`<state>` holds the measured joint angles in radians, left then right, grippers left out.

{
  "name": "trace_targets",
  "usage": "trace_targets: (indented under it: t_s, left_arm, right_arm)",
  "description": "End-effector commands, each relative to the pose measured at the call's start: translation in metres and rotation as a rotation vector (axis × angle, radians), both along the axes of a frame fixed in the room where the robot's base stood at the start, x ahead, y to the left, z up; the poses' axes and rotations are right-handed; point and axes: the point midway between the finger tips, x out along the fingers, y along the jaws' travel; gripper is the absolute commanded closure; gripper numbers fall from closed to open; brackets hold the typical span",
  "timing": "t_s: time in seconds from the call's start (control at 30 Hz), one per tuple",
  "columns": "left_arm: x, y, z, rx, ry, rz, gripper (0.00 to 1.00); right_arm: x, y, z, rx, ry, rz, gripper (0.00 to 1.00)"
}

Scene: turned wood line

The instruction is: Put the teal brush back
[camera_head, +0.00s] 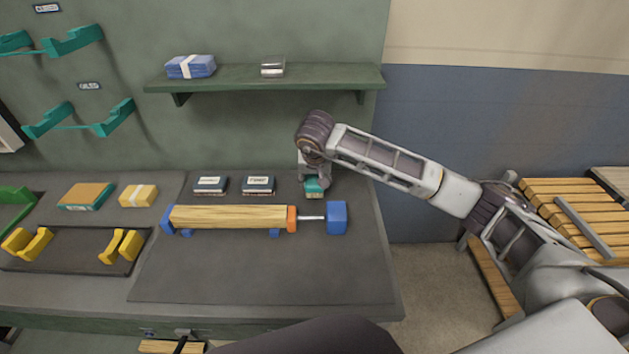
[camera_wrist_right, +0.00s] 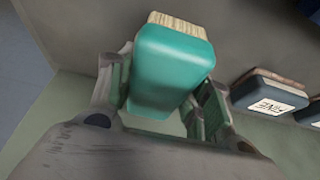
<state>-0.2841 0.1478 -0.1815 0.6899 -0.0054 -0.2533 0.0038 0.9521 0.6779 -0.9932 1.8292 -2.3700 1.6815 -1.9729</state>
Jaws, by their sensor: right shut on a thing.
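The teal brush (camera_head: 314,187) is at the back right of the bench, below the right end of the shelf. My right gripper (camera_head: 315,175) reaches down over it and is shut on it. In the right wrist view the teal brush (camera_wrist_right: 170,68) sits between the two fingers, its pale bristles (camera_wrist_right: 178,24) pointing away from the palm. I cannot tell whether the bristles touch the bench. My left gripper is not in view.
Two dark labelled blocks (camera_head: 210,185) (camera_head: 258,185) lie left of the brush. In front, a wooden cylinder (camera_head: 230,217) rests in a blue and orange clamp (camera_head: 337,218). The shelf (camera_head: 270,78) overhangs behind. The front of the dark mat (camera_head: 260,275) is clear.

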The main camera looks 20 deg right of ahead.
Motion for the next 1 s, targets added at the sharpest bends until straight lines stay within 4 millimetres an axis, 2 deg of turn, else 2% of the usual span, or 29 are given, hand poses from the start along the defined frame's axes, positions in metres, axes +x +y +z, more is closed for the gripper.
trace_targets:
  t_s: [0.1, 0.47, 0.9, 0.93, 1.0]
  left_arm:
    - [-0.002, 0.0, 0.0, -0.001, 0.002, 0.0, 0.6]
    - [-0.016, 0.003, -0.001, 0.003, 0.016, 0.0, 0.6]
    - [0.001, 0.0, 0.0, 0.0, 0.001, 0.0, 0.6]
    - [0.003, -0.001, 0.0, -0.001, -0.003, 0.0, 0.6]
    - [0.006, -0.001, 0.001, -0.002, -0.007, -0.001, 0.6]
  right_arm:
    - [0.0, 0.0, -0.013, 0.0, 0.001, 0.0, 0.73]
    - [0.008, -0.002, -0.018, -0.001, -0.002, 0.0, 0.73]
    - [0.008, -0.002, -0.021, -0.001, -0.001, 0.001, 0.73]
    - [0.007, -0.002, -0.02, -0.001, -0.001, 0.001, 0.47]
    - [0.008, -0.002, -0.02, -0.001, -0.001, 0.001, 0.38]
